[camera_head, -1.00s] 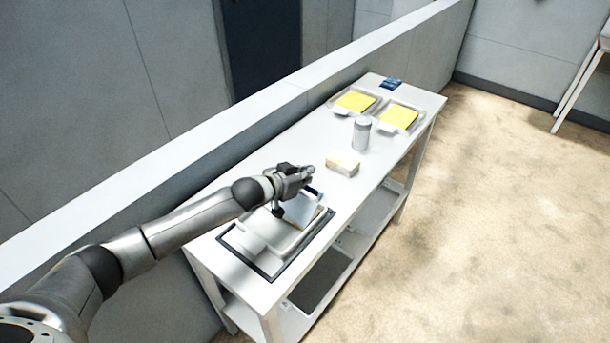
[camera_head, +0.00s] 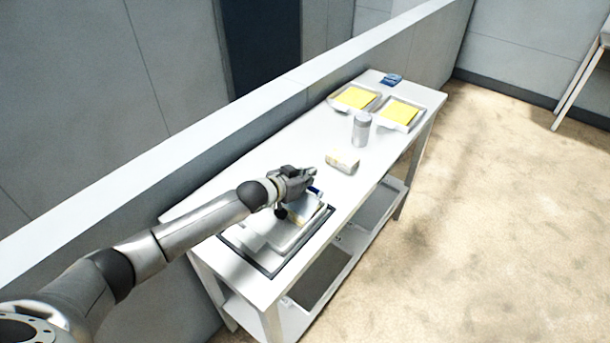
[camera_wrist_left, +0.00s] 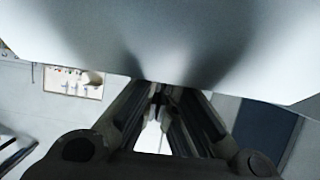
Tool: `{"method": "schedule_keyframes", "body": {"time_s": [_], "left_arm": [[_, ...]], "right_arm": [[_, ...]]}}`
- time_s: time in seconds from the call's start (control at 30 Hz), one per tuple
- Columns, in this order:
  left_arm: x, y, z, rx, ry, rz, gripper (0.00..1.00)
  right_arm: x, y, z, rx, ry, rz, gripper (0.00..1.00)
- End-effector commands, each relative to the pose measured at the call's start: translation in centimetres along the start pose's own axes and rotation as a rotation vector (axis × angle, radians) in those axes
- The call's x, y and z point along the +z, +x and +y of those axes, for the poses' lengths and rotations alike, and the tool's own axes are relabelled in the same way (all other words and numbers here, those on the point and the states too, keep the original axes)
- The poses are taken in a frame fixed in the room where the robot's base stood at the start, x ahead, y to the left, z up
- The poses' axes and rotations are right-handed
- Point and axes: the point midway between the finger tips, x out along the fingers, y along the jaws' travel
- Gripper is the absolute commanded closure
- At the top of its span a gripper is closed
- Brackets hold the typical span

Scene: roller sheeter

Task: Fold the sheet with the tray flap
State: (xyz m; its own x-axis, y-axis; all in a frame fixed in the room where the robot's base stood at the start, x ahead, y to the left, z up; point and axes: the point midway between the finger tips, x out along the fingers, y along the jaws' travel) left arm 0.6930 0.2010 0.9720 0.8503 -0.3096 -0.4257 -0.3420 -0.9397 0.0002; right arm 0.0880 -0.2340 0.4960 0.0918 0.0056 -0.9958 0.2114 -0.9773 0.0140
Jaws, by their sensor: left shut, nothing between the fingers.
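My left gripper (camera_head: 311,178) is over the near half of the table, just above the tray device, and is shut and empty. The device is a pale tray (camera_head: 283,238) inside a dark rectangular frame (camera_head: 262,268). A silvery plate with a tan edge (camera_head: 308,212), which looks like the flap, is below the gripper, partly hidden by it. I cannot make out a sheet under it. In the left wrist view, the shut fingers (camera_wrist_left: 158,92) point at a broad pale surface (camera_wrist_left: 190,40) filling the top; I cannot tell if they touch. My right gripper is not in view.
A pale yellow block (camera_head: 342,161) and a grey canister (camera_head: 361,130) stand beyond the gripper. Two trays with yellow sheets (camera_head: 355,97) (camera_head: 400,112) and a blue item (camera_head: 392,79) are at the far end. A low wall (camera_head: 250,125) runs along the table's left side.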

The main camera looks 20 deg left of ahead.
Motion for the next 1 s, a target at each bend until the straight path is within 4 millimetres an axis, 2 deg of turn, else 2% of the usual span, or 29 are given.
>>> {"method": "schedule_keyframes", "body": {"time_s": [0.23,0.5,0.57,1.0], "left_arm": [[-0.9,-0.3,0.0,-0.001,0.0,0.001,1.0],[-4.4,-1.5,0.1,-0.004,-0.003,0.0,1.0],[-3.5,-2.0,0.1,-0.004,-0.002,-0.002,1.0],[-4.1,-8.5,0.1,-0.004,0.0,-0.001,1.0]], "right_arm": [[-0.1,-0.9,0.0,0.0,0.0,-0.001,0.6],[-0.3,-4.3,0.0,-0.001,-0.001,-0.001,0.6],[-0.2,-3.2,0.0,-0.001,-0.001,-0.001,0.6],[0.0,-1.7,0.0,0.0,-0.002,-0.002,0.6]]}}
